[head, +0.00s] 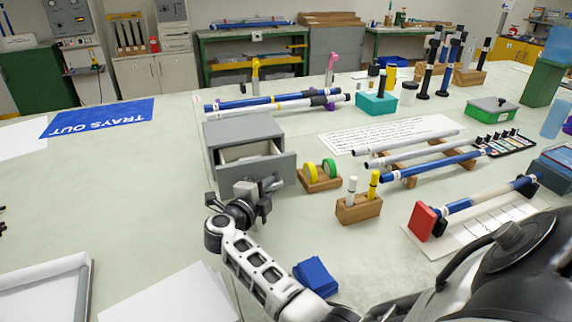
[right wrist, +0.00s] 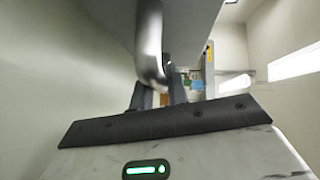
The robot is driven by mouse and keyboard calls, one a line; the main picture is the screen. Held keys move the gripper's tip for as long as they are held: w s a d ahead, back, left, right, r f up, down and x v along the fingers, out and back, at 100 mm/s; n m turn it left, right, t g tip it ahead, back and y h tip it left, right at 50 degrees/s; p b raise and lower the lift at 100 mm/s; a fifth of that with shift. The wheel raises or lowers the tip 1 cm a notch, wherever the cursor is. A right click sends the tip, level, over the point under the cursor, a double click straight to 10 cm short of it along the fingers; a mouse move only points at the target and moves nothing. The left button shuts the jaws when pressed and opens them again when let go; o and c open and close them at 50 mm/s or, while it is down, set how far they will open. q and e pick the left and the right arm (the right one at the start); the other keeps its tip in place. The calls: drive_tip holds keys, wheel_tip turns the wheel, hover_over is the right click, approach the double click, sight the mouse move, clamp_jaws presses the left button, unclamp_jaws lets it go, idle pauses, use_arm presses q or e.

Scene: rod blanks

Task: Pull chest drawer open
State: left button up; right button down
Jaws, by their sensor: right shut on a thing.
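The grey chest (head: 243,130) stands on the table left of the middle in the head view. Its drawer (head: 270,172) is partly pulled out toward me, and its pale inside shows from above. My right gripper (head: 262,190) is at the drawer's front face, shut on the drawer handle. In the right wrist view the curved metal handle (right wrist: 150,45) passes down between the dark fingers (right wrist: 158,97). The head view hides most of the handle behind the gripper. My left gripper is not in view.
A wooden holder with yellow and green rolls (head: 320,180) stands just right of the drawer. A wooden block (head: 358,210) with two upright markers is nearer. A blue item (head: 315,277) lies beside my right arm. The table left of the chest is mostly clear.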

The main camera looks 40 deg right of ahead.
drive_tip(key=shift+s+a, duration=0.2)
drive_tip(key=shift+s, duration=0.35)
drive_tip(key=c, duration=1.4)
unclamp_jaws()
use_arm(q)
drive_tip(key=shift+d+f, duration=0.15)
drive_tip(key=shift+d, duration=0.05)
use_arm(e)
drive_tip(key=shift+o, duration=0.2)
